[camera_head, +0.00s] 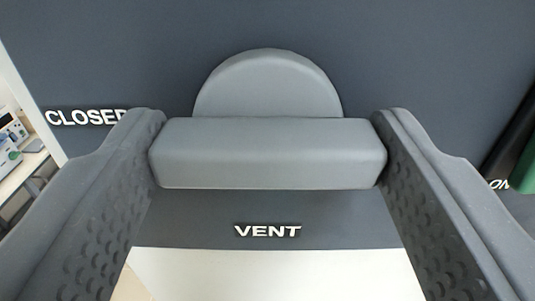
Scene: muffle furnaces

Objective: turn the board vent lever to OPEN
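The vent lever (267,153) is a smooth grey bar lying level across the middle of the view. Its rounded hub (267,85) shows behind it against the dark board. My gripper (268,118) straddles the bar, with one dark, dimpled finger at each end. Both fingers appear to touch the bar's ends, so the gripper looks shut on the lever. The white word CLOSED (85,117) is at the left, its last letter partly covered by the left finger. The word VENT (267,230) is below the lever. No OPEN label shows.
The dark board (400,50) fills the background, with a pale surface (270,275) below it. At the right edge are a black and green part (525,165) and partly hidden white lettering (499,184). A bench with equipment (12,130) shows at the far left.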

